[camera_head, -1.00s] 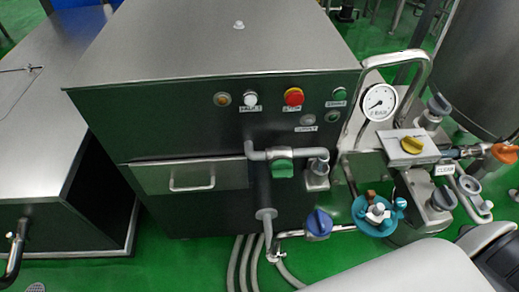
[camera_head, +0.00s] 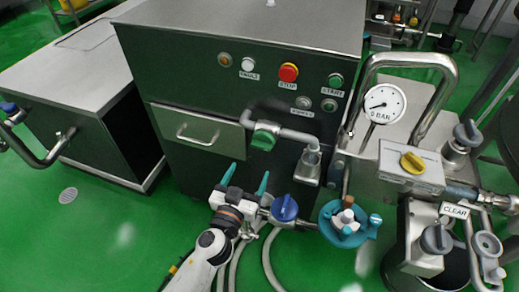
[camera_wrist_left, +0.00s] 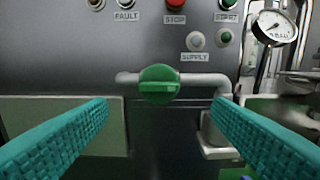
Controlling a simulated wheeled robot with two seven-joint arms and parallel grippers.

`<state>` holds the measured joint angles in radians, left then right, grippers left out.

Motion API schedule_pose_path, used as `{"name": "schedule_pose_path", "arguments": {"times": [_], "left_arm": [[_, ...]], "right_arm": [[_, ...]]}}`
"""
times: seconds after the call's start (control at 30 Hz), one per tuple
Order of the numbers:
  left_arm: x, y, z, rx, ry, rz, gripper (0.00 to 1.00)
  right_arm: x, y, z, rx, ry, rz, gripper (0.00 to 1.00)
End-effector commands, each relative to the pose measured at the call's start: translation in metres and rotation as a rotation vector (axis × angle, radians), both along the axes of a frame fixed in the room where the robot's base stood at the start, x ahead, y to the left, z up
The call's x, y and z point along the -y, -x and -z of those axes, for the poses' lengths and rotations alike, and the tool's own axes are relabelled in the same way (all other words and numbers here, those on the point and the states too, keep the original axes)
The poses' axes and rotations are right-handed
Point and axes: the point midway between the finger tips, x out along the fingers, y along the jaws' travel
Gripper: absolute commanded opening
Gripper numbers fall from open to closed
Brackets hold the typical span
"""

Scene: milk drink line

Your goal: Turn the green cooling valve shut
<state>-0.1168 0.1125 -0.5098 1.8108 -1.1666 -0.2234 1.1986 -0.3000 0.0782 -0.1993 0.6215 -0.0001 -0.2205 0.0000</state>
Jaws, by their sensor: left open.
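The green cooling valve (camera_head: 264,135) sits on a grey pipe on the front of the dark steel cabinet. In the left wrist view the green valve (camera_wrist_left: 159,84) is a round knob with its grip bar lying about level, along the pipe. My left gripper (camera_head: 245,178) is open and empty, below and a little left of the valve in the head view. In the wrist view its teal fingers (camera_wrist_left: 160,125) spread wide to both sides, with the valve ahead between them and not touched. My right gripper is not in view.
A blue valve (camera_head: 285,207) is close to the right of my left gripper. A teal fitting (camera_head: 344,221), a pressure gauge (camera_head: 384,103) and a yellow knob (camera_head: 412,162) stand further right. Buttons, including a red stop button (camera_head: 288,73), are above the valve. Hoses run below.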

Motion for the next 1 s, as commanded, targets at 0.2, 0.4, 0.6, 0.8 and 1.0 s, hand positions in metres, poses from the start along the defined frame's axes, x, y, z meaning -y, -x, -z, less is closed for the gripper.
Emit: {"name": "schedule_pose_path", "arguments": {"times": [0.2,0.4,0.6,0.8,1.0], "left_arm": [[0.015,-0.045,-0.002,0.001,-0.001,0.001,0.74],[0.025,-0.076,0.000,0.000,0.000,0.001,0.74],[0.029,-0.090,0.000,-0.001,-0.001,0.001,0.74],[0.030,-0.092,0.000,-0.002,-0.001,0.001,0.74],[0.030,-0.091,0.000,-0.002,-0.001,0.001,0.58]], "right_arm": [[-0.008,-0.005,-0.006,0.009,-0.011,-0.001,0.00],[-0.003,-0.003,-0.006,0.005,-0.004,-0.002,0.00],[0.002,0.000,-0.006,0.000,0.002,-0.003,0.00],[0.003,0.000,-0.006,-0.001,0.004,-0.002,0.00],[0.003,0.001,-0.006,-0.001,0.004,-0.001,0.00]]}}
